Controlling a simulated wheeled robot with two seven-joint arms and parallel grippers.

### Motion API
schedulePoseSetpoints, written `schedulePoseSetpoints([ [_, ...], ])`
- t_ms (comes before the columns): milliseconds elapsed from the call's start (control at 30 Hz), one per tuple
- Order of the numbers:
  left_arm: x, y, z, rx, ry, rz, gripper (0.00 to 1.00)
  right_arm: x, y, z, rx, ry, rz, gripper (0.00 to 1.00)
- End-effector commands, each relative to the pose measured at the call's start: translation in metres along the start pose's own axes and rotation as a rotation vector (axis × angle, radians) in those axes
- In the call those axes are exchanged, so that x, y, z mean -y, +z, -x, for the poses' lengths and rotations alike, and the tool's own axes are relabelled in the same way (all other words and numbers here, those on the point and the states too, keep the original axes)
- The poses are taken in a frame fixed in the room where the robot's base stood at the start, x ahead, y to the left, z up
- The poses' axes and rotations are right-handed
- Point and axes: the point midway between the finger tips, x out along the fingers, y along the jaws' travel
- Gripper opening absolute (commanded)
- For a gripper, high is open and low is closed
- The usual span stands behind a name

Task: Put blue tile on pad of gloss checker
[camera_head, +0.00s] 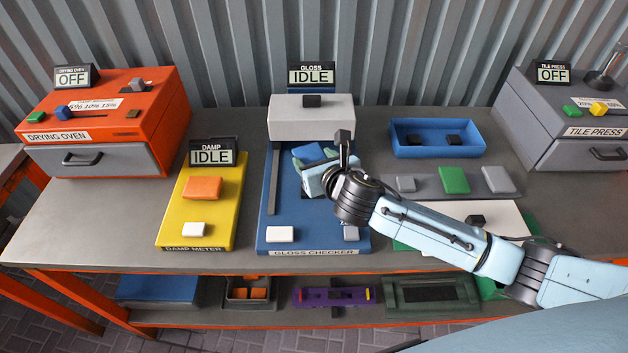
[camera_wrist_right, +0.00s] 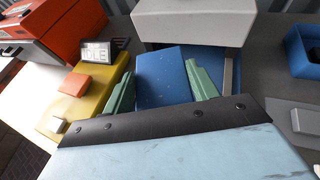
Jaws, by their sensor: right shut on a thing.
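The blue tile (camera_head: 307,152) is between the green fingers of my right gripper (camera_head: 314,160). In the right wrist view the tile (camera_wrist_right: 165,75) lies flat-side up between the two fingers (camera_wrist_right: 160,88), which are shut on it. The gloss checker (camera_head: 263,205) has a blue base, a grey head block and a display reading IDLE. My right gripper and the tile are over its base, just in front of the grey head (camera_head: 311,118). The gripper and tile cover the area beneath, so I cannot make out the pad or any contact. My left gripper is not in view.
The yellow damp meter (camera_head: 222,208) with an orange tile (camera_head: 202,187) stands to the left. A blue tray (camera_head: 470,150) and a grey board with grey and green pieces (camera_head: 455,180) are to the right. The drying oven (camera_head: 100,120) and tile press (camera_head: 560,115) flank the bench.

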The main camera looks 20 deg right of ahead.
Motion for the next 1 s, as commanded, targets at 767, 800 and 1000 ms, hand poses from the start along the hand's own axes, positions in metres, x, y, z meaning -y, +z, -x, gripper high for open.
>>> schedulePoseSetpoints([
  [767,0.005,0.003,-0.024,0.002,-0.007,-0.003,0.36,0.000,-0.083,-0.033,-0.002,0.000,-0.001,0.35],
  [800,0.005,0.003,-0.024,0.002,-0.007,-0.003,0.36,0.000,-0.082,-0.033,-0.002,0.000,-0.001,0.35],
  [1000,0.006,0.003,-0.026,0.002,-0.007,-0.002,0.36,0.000,-0.086,-0.034,-0.002,0.000,-0.001,0.35],
])
